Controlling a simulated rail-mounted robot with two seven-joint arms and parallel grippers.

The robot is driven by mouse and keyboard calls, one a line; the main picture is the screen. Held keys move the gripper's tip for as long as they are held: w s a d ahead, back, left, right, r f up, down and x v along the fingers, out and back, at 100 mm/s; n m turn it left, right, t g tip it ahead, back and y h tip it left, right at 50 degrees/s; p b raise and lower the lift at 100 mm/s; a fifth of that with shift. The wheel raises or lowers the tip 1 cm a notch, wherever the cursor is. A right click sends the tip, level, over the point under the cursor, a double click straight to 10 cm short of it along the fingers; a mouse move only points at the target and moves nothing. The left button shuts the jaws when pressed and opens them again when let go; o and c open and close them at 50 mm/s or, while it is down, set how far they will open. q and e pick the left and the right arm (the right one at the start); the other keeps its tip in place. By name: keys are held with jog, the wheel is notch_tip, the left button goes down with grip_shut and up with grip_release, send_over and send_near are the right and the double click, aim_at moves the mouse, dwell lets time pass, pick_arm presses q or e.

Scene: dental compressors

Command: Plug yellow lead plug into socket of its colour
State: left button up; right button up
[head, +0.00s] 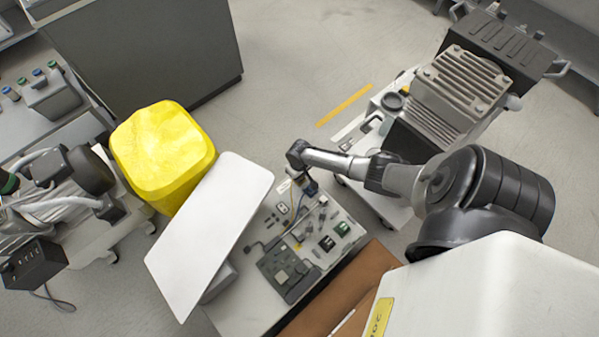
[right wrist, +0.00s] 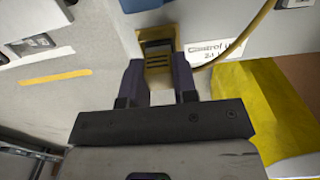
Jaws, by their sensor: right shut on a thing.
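My right gripper (head: 305,188) reaches down over the far end of the bench with small parts. In the right wrist view its two dark fingers (right wrist: 158,82) are shut on the yellow plug (right wrist: 158,64). The yellow lead (right wrist: 232,42) curves from beside the plug up to the top right. A yellowish socket frame (right wrist: 155,32) with a dark opening lies just beyond the plug, on a pale panel. The plug is lined up with it, but I cannot tell whether it has entered. In the head view the plug is too small to make out. My left gripper is not in view.
A white slanted panel (head: 210,235) and a yellow bin (head: 165,150) stand left of the bench. A compressor (head: 460,90) stands at the upper right. A printed label (right wrist: 212,50) sits right of the socket.

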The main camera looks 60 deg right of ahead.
jog(key=shift+f, duration=0.4)
jog(key=o, duration=1)
jog(key=shift+c, duration=0.2)
jog(key=o, duration=0.4)
jog(key=shift+c, duration=0.2)
jog(key=shift+r, duration=0.1)
notch_tip(320, 180, up, 7)
jog(key=p, duration=0.7)
